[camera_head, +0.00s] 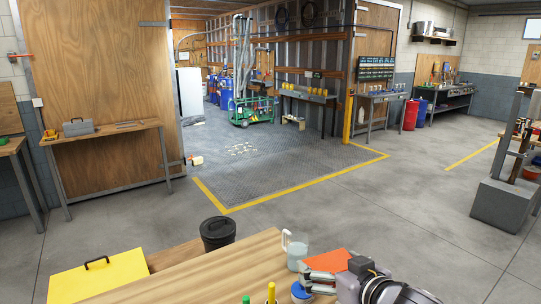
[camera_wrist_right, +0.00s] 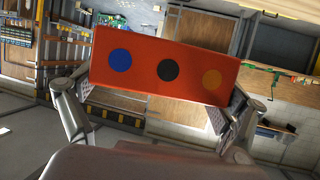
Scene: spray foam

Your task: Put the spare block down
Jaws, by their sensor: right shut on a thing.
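The spare block is an orange-red block (camera_head: 330,260) at the lower middle of the head view, held above or beside the right end of the near wooden bench. In the right wrist view the block (camera_wrist_right: 166,73) shows a long face with a blue, a black and a yellow dot. My right gripper (camera_head: 322,282) is shut on it. In the right wrist view the gripper's fingers (camera_wrist_right: 160,92) press on the block's two ends. The gap under the block is hard to judge. My left gripper is not in view.
A clear jug (camera_head: 295,250), a blue-topped item (camera_head: 300,291) and a yellow-topped item (camera_head: 271,292) stand on the near bench (camera_head: 215,275). Bare bench top shows left of the jug.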

